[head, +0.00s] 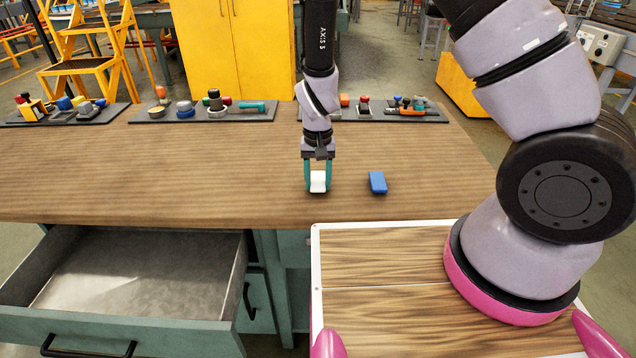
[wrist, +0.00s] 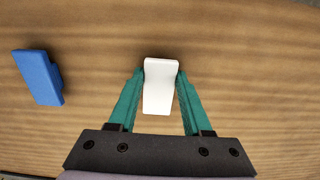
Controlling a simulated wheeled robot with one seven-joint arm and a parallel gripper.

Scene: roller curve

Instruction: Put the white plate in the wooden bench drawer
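The white plate (head: 318,182) is a small white piece at the wooden bench top, in the middle of the head view. In the wrist view the white plate (wrist: 159,88) sits between the two teal fingers. My gripper (head: 318,177) points down, its fingertips against the plate's two sides with no clear gap; the same gripper (wrist: 161,82) shows in the wrist view. The plate appears at bench-top height; any small lift cannot be told. The bench drawer (head: 140,272) is pulled open at lower left, with an empty grey inside and a green front.
A blue block (head: 377,182) lies right of the plate, also in the wrist view (wrist: 38,77). Dark tool trays (head: 230,117) line the bench's (head: 130,170) back edge. My wood-topped base is at lower right. The bench left of the gripper is clear.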

